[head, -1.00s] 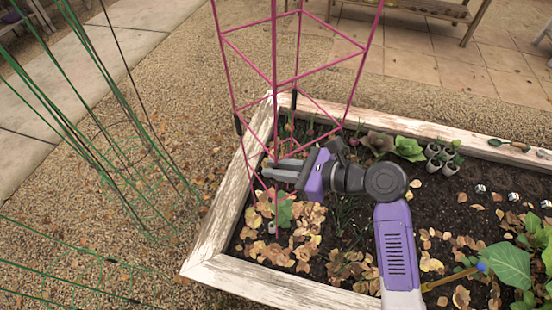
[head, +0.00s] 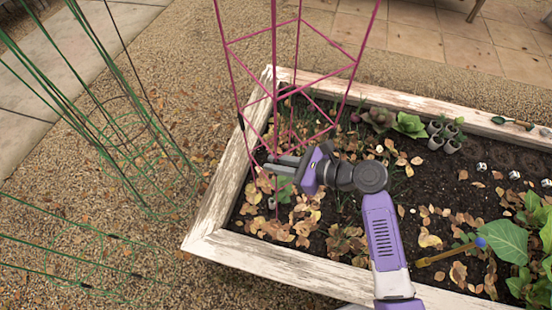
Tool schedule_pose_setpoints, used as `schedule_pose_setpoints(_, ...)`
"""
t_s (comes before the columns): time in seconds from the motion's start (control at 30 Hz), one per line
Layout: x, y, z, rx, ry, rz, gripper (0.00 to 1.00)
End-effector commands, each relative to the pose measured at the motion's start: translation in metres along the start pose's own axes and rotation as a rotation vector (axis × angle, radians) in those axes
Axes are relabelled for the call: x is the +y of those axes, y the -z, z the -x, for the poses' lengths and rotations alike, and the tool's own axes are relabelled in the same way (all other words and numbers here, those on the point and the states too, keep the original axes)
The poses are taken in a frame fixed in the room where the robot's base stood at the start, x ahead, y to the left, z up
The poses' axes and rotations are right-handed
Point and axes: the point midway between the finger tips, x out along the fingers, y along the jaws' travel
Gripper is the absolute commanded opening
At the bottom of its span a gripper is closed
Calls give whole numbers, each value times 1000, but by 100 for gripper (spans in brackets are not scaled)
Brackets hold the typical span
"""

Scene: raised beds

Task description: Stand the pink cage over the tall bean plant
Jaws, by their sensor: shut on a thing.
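The pink cage (head: 274,60) is a tall wire frame, roughly upright over the left end of the raised bed; its top is out of view. My gripper (head: 280,164) is shut on a low part of the cage. The cage's front leg comes down among dry leaves, but I cannot tell whether its foot touches the soil. A small green leafy plant (head: 284,188) shows just below the gripper, within the cage's outline. I cannot make out whether this is the tall bean plant; the gripper hides part of that area.
The white wooden bed frame (head: 222,190) surrounds the soil. Lettuce (head: 408,125), small pots (head: 437,143), a blue-ended tool (head: 455,252) and large-leaved plants (head: 500,255) lie right of the cage.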

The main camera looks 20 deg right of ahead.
Motion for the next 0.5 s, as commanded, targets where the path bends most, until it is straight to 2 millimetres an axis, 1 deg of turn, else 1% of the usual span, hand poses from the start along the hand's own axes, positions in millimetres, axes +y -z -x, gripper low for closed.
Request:
schedule_pose_setpoints(0.03,0,9,-4,-3,2,4,0)
schedule_pose_setpoints(0.5,1,46,-19,-2,1,4,0)
